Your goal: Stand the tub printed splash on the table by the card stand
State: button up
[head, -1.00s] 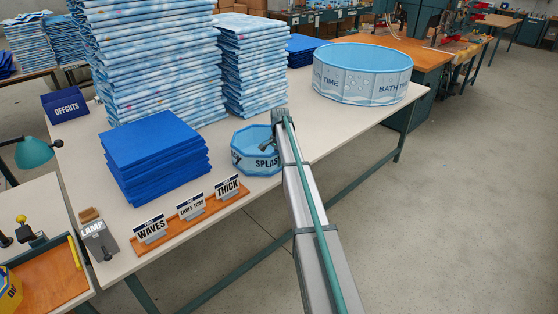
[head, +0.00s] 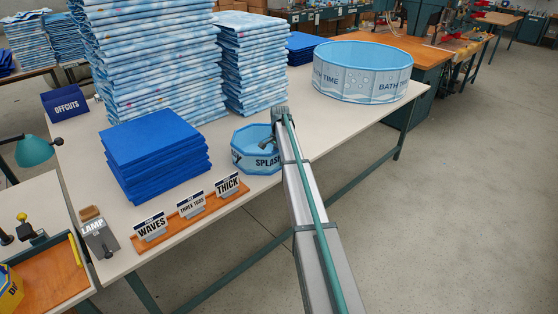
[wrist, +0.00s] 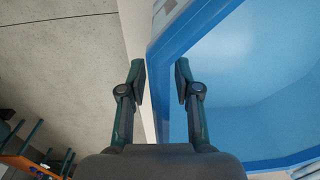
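The splash tub (head: 243,157) is a small light-blue, many-sided tub with its print facing the front edge. It appears upright on the table (head: 330,135), just right of the card stand (head: 205,214), with a small gap between them. My gripper (head: 268,144) is at the tub's right side and partly covers it. In the wrist view my gripper (wrist: 161,80) has its fingers apart, one on each side of the tub's blue rim (wrist: 157,105). The right finger is over the inside. Narrow gaps seem to show, but contact is hard to judge.
A blue sheet stack (head: 155,155) stands left of the tub. Tall patterned stacks (head: 250,65) stand behind. A larger bath time tub (head: 362,90) is at the back right. A lamp-labelled holder (head: 100,238) is at the front left. Bare table lies right of my gripper.

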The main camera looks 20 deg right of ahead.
notch_tip(320, 180, up, 12)
jog(key=b, duration=0.1)
jog(key=shift+s+f+b, duration=0.15)
jog(key=shift+b, duration=0.25)
dwell(0.3)
